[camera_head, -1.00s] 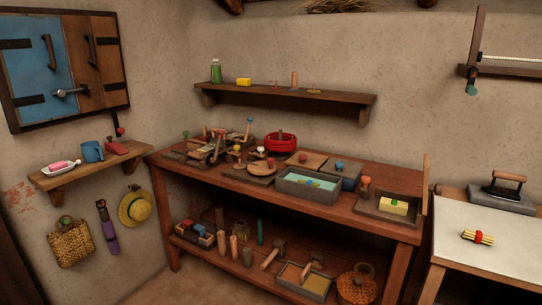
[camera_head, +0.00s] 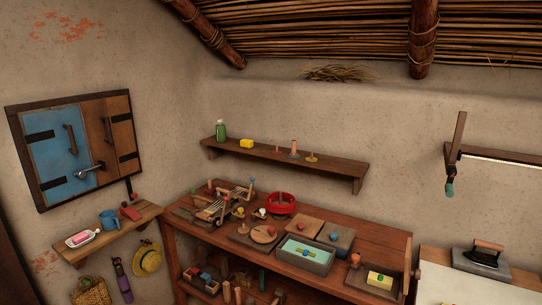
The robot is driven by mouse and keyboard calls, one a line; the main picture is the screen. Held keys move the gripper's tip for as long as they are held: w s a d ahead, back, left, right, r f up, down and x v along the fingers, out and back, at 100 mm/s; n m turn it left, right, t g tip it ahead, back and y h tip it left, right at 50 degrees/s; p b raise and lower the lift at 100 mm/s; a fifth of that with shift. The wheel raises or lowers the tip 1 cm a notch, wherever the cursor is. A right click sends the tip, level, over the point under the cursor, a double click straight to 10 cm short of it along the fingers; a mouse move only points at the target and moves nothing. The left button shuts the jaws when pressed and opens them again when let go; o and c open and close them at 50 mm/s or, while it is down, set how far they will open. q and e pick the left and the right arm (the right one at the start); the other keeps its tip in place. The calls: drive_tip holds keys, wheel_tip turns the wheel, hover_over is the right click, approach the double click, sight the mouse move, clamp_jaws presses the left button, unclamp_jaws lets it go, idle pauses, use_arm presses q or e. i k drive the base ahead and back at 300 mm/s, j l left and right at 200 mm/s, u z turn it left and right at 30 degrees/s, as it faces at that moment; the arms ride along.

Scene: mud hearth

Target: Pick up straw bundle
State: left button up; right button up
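A loose heap of dry straw (camera_head: 338,73) lies on the high wall ledge below the thatched roof, near the top centre of the head view. It looks like brown-yellow stalks spread flat, and I cannot tell if it is tied. Neither of my grippers is in view.
A wall shelf (camera_head: 285,161) holds a green bottle (camera_head: 220,130), a yellow block (camera_head: 246,143) and small pegs. The wooden workbench (camera_head: 385,238) below is crowded with trays and tools. An iron (camera_head: 485,253) stands on the right table. A blue-and-brown cabinet (camera_head: 75,148) hangs at left.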

sight(384, 282)
drive_tip(key=k+l+z, duration=0.15)
drive_tip(key=l, duration=0.25)
drive_tip(key=k+l+z, duration=0.2)
drive_tip(key=l, duration=0.25)
drive_tip(key=l+z, duration=0.15)
drive_tip(key=l, duration=0.25)
drive_tip(key=i+j+z, duration=0.2)
drive_tip(key=j, duration=0.3)
drive_tip(key=i, duration=0.1)
